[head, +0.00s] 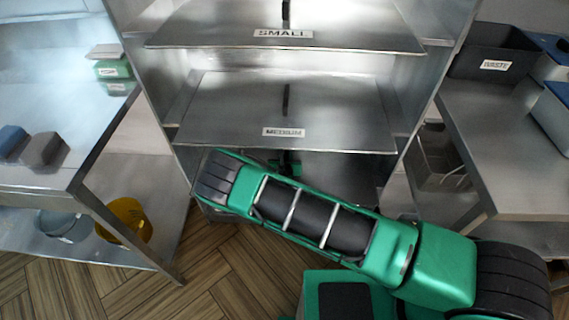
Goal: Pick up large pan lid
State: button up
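No large pan lid can be made out in the head view. A steel rack has a shelf labelled SMALL (210,37) and, below it, a shelf labelled MEDIUM (225,115). The space below the MEDIUM shelf is dark and mostly covered by my green and black arm. A small green and black part, perhaps of my gripper (287,164), shows just under the front edge of the MEDIUM shelf. Its fingers are hidden, so I cannot tell whether they are open or hold anything.
A steel table at left holds grey-blue blocks (42,150) and a green box (112,68). A yellow bucket (125,220) and a grey bowl (62,225) stand on its lower shelf. At right, a counter (510,150) carries a dark WASTE bin (490,50). Wood floor shows below.

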grip_shut()
jog(key=shift+w+r, duration=0.1)
jog(key=shift+r, duration=0.05)
dwell(1.0)
